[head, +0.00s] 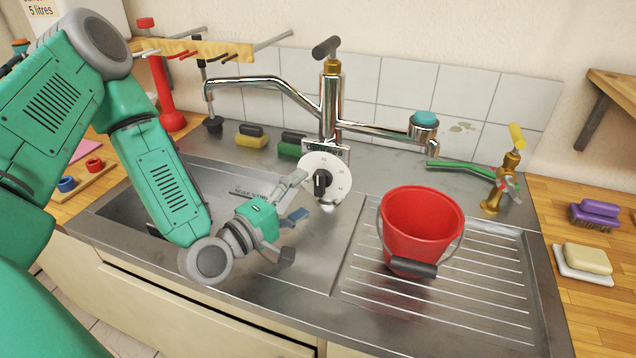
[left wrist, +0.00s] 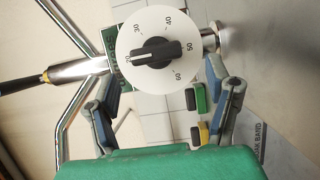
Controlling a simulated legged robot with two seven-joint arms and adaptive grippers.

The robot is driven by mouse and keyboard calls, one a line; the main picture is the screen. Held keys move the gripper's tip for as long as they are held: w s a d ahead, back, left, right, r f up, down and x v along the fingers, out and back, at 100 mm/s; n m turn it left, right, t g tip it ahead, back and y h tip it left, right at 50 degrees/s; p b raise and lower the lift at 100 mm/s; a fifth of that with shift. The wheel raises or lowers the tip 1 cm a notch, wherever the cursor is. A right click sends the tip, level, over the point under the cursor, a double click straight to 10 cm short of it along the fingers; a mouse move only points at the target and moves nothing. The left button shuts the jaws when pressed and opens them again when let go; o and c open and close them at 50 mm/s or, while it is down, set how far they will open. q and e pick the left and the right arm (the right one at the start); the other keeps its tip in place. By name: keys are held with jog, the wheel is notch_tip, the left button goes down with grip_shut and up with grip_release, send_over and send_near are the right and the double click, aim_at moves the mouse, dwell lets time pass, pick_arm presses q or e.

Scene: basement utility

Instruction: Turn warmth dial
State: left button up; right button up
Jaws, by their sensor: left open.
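The warmth dial (head: 324,178) is a white round disc with numbers and a black knob, mounted at the base of the chrome mixer tap (head: 331,105). In the left wrist view the dial (left wrist: 158,50) faces me, with the white mark on its black knob (left wrist: 156,53) toward the number at the left. My left gripper (head: 297,214) is open just to the left of and in front of the dial, apart from it. Its two fingers also show in the left wrist view (left wrist: 161,108), below the knob with nothing between them. My right gripper is not in view.
A red bucket (head: 419,225) stands on the ribbed drainer to the right. A brass tap (head: 502,180) with a green hose is behind it. Yellow (head: 251,138) and green (head: 291,146) brushes lie behind the sink. The drainer's front is clear.

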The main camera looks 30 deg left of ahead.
aim_at(318, 187)
pick_arm(q)
jog(key=w, duration=0.1)
jog(key=w+d, duration=0.1)
jog(key=w, duration=0.2)
jog(key=shift+w+d+r, duration=0.15)
jog(key=shift+w+d, duration=0.2)
jog(key=shift+w, duration=0.25)
jog(key=shift+a, duration=0.4)
jog(key=c, duration=1.1)
jog(key=shift+s, duration=0.1)
jog(key=shift+c, duration=0.3)
